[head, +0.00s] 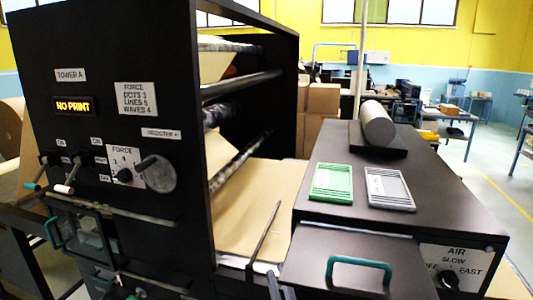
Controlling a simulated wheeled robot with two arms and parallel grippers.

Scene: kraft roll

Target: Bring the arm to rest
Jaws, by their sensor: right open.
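My right gripper (268,250) shows at the bottom middle, in front of the brown kraft paper web (247,205). Its thin dark fingers stand apart, and I see nothing between them. Most of its arm is below the picture. My left gripper is not in view. The black press tower (140,90), labelled TOWER A, stands at the left with its display (74,105) reading NO PRINT.
A black cabinet at the right carries a green plate (331,182), a grey plate (389,187) and a grey roller (378,122) on a dark base. A green-handled lid (350,255) and an AIR dial (449,281) are in front. Open floor lies at the far right.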

